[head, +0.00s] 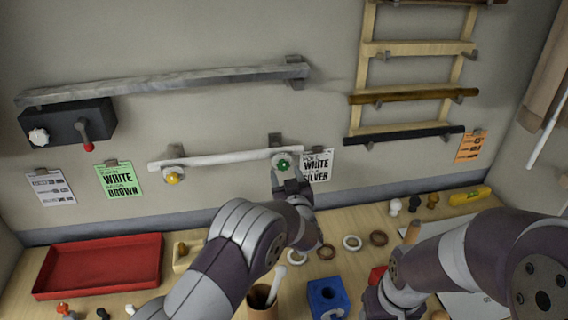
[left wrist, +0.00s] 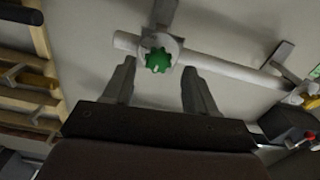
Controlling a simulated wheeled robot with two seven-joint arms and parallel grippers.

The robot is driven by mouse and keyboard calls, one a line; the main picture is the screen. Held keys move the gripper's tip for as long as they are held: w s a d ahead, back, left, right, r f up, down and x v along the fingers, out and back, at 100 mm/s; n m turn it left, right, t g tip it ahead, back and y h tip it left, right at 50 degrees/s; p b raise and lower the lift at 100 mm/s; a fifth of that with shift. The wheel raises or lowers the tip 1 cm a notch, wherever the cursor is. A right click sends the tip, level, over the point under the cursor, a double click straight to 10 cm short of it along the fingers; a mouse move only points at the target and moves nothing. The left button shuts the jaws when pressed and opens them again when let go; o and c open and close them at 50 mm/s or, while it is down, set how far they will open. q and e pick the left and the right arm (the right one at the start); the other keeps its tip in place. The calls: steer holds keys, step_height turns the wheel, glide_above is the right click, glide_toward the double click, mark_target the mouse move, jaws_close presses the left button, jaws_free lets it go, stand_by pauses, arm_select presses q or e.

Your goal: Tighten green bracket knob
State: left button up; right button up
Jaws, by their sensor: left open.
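The green bracket knob (head: 284,164) sits on the right-hand bracket of a white rod (head: 225,158) on the wall. In the left wrist view the green knob (left wrist: 159,61) is a lobed knob on a round grey mount, with the white rod (left wrist: 225,68) running behind it. My left gripper (head: 290,185) is just below the green knob in the head view. In the left wrist view its two fingers (left wrist: 160,85) are open, with the knob ahead between and beyond their tips, apart from them. A yellow knob (head: 173,178) is on the rod's left bracket. My right gripper is mostly hidden at the bottom edge.
A grey rail (head: 170,82) and a dark box (head: 68,125) with a red lever are on the wall. Paper cards hang near the rod. A wooden rack (head: 415,48) is at upper right. The table holds a red tray (head: 100,266), rings, a blue block (head: 326,297) and a cup (head: 262,302).

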mark_target(283, 164)
arm_select(q)
steer(key=shift+w+a, duration=0.3)
steer(key=shift+w, duration=0.85)
steer(key=shift+s+d+r, duration=0.15)
steer(key=shift+s+d, duration=0.1)
steer(key=shift+d, duration=0.05)
steer(key=shift+w+a, duration=0.2)
steer(key=c, duration=1.1)
steer(key=shift+o, duration=0.2)
